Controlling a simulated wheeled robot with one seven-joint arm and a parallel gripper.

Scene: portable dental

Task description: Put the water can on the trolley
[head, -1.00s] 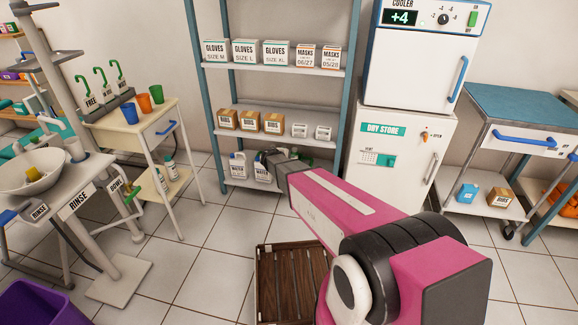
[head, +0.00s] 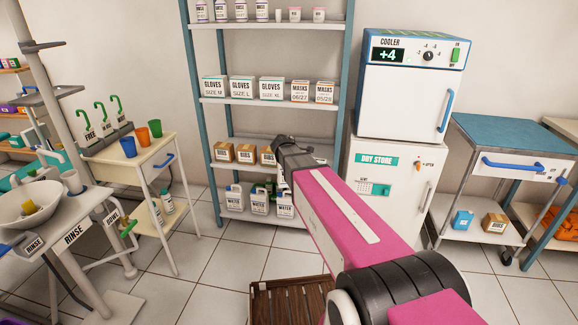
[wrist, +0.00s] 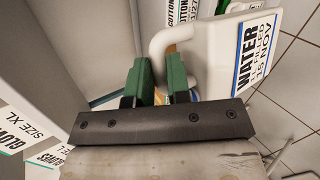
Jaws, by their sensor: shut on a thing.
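My gripper (wrist: 160,77) is shut on the handle of a white water can (wrist: 218,62) in the wrist view. The can has a WATER label and fills the upper right there. In the head view my gripper is hidden behind my pink arm at the shelf unit. Several white water cans (head: 233,196) show at its bottom shelf. I cannot tell which of them, if any, is the held one. A wheeled trolley with a blue top (head: 515,112) and a drawer stands at the right, beyond the cooler.
The cooler (head: 412,100) sits on the dry store cabinet (head: 382,195), between shelf and trolley. The trolley top is bare; small boxes (head: 495,222) are on its lower shelf. A wooden crate (head: 290,302) is on the floor. A cream cart with cups (head: 110,172) stands left.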

